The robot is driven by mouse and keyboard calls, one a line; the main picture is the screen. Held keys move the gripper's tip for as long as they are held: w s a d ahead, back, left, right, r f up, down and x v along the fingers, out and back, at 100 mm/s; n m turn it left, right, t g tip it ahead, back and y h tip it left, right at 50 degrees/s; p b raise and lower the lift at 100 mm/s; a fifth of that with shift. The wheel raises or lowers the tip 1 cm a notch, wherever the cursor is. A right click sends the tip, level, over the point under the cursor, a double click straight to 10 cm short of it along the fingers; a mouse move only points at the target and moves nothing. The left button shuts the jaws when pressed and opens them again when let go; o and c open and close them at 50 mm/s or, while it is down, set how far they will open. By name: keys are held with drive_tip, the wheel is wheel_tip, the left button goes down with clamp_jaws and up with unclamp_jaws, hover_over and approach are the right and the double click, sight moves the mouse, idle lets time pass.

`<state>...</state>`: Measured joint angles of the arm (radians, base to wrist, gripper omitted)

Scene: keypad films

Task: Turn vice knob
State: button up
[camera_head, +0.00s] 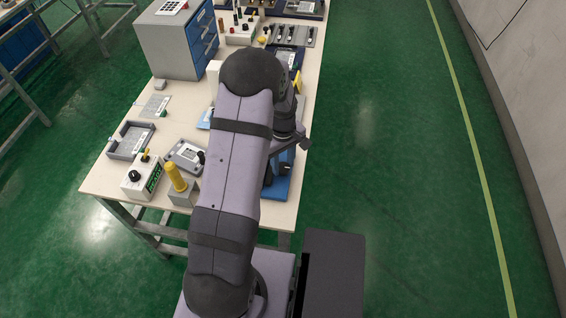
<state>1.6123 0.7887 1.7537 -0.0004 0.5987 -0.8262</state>
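A blue vice (280,185) is at the right front edge of the table, beside my arm. My arm covers much of it, and I cannot make out its knob clearly. My arm rises from the front, bends at the elbow and comes down behind its own upper link towards the vice. Dark wrist parts show just above the vice at the table's right edge. My fingertips are hidden or too small to tell, so I cannot see whether they touch the vice or are open.
A blue-drawer cabinet (178,40) stands further back. Open green floor lies to the right.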

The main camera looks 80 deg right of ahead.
drive_tip(key=c, duration=0.4)
drive_tip(key=shift+m, duration=0.3)
drive_tip(key=m+b, duration=0.1)
drive_tip(key=m, duration=0.3)
drive_tip(key=shift+m, duration=0.3)
drive_tip(key=m, duration=0.5)
drive_tip(key=shift+b, duration=0.3)
drive_tip(key=m, duration=0.5)
drive_tip(key=shift+d+m, duration=0.1)
drive_tip(key=shift+m, duration=0.3)
drive_tip(key=m, duration=0.5)
drive_tip(key=shift+b, duration=0.4)
drive_tip(key=shift+m, duration=0.3)
